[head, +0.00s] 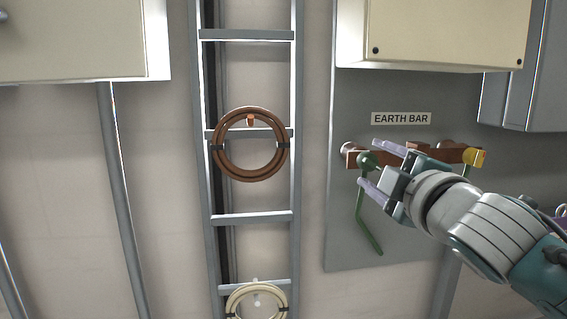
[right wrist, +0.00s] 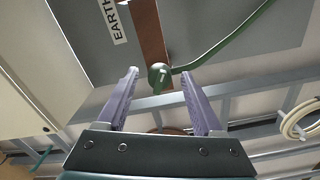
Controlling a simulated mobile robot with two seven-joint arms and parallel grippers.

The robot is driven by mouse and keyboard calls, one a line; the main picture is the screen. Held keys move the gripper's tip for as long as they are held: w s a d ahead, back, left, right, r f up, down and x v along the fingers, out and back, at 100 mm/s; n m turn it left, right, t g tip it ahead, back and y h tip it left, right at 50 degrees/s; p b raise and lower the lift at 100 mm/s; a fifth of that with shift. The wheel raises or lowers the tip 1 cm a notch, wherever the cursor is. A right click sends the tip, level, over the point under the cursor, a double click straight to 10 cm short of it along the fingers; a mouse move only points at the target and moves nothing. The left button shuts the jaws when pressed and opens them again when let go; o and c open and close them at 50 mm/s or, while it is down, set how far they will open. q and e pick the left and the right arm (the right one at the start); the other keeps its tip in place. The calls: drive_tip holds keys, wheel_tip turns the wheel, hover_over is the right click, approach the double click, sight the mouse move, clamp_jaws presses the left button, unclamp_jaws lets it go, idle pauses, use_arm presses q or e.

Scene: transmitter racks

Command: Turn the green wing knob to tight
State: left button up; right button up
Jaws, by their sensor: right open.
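The green wing knob (head: 366,161) sits at the left part of the copper earth bar (head: 395,157), with a green cable running down from it. In the right wrist view the green knob (right wrist: 158,76) lies between and just beyond the two fingertips, with a small pale mark on its face. My right gripper (head: 369,163) is open, its purple fingers pointing at the knob, one above and one below it. In the right wrist view the right gripper (right wrist: 168,85) shows clear gaps on both sides of the knob. My left gripper is not in view.
A yellow piece (head: 478,156) sits at the bar's right end. A cable ladder (head: 252,217) with a brown cable coil (head: 224,168) and a cream coil (head: 236,297) stands to the left.

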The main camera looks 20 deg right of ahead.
drive_tip(key=p+v, duration=0.1)
drive_tip(key=v, duration=0.9)
idle(0.3)
